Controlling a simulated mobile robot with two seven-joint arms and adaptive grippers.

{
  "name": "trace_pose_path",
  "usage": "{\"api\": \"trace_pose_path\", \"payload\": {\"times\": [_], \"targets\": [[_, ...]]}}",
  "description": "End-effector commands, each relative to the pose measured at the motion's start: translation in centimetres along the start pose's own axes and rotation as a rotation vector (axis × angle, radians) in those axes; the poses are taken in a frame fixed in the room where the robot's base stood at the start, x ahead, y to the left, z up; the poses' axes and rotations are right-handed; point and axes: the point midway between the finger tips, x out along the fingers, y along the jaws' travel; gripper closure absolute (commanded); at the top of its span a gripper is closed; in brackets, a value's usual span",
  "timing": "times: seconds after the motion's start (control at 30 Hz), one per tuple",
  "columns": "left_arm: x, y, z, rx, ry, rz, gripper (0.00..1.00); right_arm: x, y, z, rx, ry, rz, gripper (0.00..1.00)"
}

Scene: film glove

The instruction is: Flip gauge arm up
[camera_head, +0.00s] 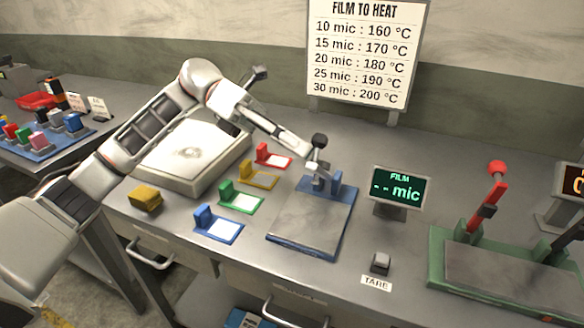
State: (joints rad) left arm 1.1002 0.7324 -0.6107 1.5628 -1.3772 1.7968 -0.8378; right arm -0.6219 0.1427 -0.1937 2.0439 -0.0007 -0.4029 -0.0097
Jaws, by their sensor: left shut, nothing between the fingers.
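The gauge is a grey plate (312,222) on a blue base in the middle of the bench. A blue bracket (336,181) stands at its far end. A dark knob (319,140), seemingly the end of the gauge arm, shows above the bracket, and the arm looks raised. My left gripper (313,164) is shut and empty, right beside the gauge arm below the knob. It partly hides the arm, so I cannot tell whether they touch. My right gripper is out of view.
A film display (398,188) reading "-- mic" and a tare button (380,262) are right of the gauge. Red, yellow, green and blue framed samples (240,202) lie left. A yellow block (145,198) is near the front. A green press (480,270) with a red-knobbed lever stands right.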

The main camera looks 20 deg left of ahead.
Motion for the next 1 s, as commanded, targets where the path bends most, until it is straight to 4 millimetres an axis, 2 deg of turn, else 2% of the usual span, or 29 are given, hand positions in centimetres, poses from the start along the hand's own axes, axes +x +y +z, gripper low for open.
{"api": "trace_pose_path", "payload": {"times": [0.33, 0.6, 1.0], "targets": [[-1.4, 2.2, 4.2, -0.311, -0.001, -0.11, 1.0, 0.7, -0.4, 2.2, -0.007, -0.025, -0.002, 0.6], [-2.3, 4.0, 6.6, -0.496, 0.0, -0.175, 1.0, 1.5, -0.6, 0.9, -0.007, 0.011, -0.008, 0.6], [-2.9, 5.0, 8.4, -0.617, -0.002, -0.216, 1.0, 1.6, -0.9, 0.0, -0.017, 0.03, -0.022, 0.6]]}}
